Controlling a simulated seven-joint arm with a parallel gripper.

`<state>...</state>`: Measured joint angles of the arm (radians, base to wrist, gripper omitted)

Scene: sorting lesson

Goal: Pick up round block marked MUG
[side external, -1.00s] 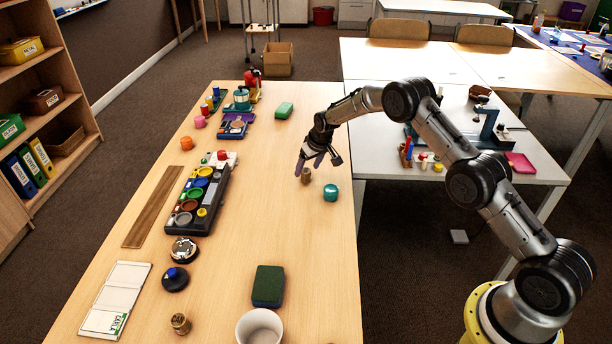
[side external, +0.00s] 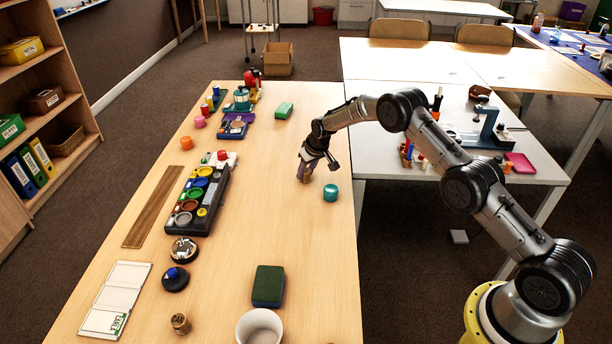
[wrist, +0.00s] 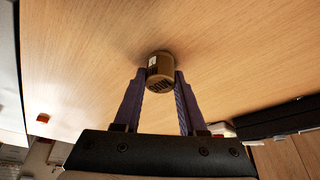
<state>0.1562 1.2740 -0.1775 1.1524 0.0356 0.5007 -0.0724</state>
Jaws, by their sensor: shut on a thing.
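A small brown-gold round block (wrist: 160,70) is between my purple fingertips in the wrist view. My gripper (side external: 305,171) points down and is shut on this block, fingers on either side. In the side view the block (side external: 304,179) is mostly hidden by the fingers; it appears at or very near the tabletop. Another brass-coloured round block (side external: 180,323) with dark marks stands at the near left of the table; its marks are too small to read.
A teal round block (side external: 330,193) stands just right of my gripper. A black tray of coloured discs (side external: 205,205) lies to the left. A green sponge-like block (side external: 268,287) and white bowl (side external: 259,328) are nearer. The wooden table (side external: 250,235) between is clear.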

